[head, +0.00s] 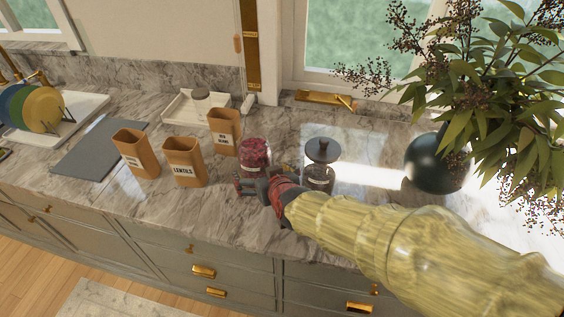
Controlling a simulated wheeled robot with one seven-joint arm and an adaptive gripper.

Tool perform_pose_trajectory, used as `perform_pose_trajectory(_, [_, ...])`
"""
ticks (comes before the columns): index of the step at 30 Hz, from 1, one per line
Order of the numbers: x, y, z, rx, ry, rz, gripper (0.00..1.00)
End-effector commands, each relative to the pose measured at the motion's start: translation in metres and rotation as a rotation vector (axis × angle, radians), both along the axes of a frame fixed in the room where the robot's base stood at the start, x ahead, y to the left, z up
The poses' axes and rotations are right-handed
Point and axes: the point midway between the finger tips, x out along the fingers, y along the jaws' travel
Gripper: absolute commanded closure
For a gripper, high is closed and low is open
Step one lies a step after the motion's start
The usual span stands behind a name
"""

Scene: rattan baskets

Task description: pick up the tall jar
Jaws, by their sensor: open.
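A glass jar with dark red contents (255,152) stands upright on the marble counter, just behind my gripper. A darker jar with a wide black lid and a knob (322,152) stands to its right; its lower part is partly covered by my arm. I cannot tell for sure which of the two is the tall jar. My gripper (248,184), red and grey, is open and low over the counter in front of the red jar. It overlaps that jar's base in this view, so I cannot tell whether they touch.
Orange-brown canisters (185,162) stand to the left, one labelled lentils. A pale tray (180,111) holds a small jar behind them. A dark round vase (437,162) with leafy branches stands on the right. A grey board (98,148) and a plate rack lie further left.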

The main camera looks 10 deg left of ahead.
Motion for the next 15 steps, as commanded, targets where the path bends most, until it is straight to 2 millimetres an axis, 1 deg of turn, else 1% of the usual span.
perform_pose_trajectory(3, [0.008,-0.001,0.010,0.005,-0.050,-0.007,0.05])
perform_pose_trajectory(5, [0.011,0.000,0.011,0.003,-0.062,-0.006,0.05])
perform_pose_trajectory(15, [0.037,0.015,-0.007,-0.002,-0.065,-0.002,0.05])
